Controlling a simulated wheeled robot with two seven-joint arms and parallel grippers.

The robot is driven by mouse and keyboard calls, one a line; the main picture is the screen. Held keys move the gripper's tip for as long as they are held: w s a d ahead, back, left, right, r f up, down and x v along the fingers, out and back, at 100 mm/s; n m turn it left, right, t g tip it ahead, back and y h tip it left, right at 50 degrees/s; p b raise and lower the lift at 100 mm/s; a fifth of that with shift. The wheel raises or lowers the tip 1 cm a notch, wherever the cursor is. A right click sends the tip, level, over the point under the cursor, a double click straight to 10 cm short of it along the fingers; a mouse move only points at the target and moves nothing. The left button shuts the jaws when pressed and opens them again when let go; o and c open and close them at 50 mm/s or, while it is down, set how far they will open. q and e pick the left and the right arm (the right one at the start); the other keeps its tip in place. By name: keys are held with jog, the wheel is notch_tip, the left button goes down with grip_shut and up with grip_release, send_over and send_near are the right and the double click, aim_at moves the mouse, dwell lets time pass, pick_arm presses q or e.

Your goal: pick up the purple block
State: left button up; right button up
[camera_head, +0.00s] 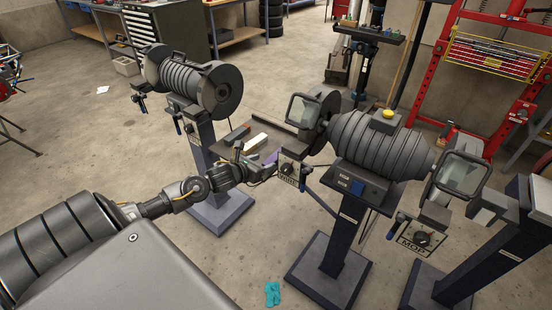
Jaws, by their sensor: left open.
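The purple block (271,158) is a small piece on the dark tray (278,134) between the two grinder-like machines. It is partly hidden by my gripper and the machine's front parts. My left gripper (268,176) reaches in from the left at the tray's near edge, just in front of the purple block. It is open, and I see nothing held in it. The exact gap between fingers and block is too small to tell. My right gripper is not in view.
A cream block (255,143) lies on the tray, left of the purple one. A ribbed machine on a pedestal (192,82) stands left of the tray, another (380,145) stands right. A teal glove (272,293) lies on the floor. The near floor is mostly clear.

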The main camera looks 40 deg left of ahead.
aim_at(271, 160)
pick_arm(q)
jog(key=shift+w, duration=0.3)
jog(key=x, duration=0.1)
jog(key=p+x, duration=0.1)
jog(key=x, duration=0.1)
jog(key=shift+w+d+f, duration=0.25)
jog(key=shift+w+d, duration=0.05)
jog(key=shift+w+f, duration=0.25)
jog(key=shift+w, duration=0.15)
jog(key=c, duration=1.1)
jog(key=shift+o, duration=0.2)
jog(key=shift+r, duration=0.1)
jog(key=shift+r, duration=0.55)
jog(key=s+a+r+b, duration=0.1)
jog(key=s+a+r, duration=0.6)
jog(key=s+r, duration=0.4)
jog(key=shift+s+r+b, duration=0.3)
jog(key=shift+s+r, duration=0.1)
jog(key=shift+s, duration=0.1)
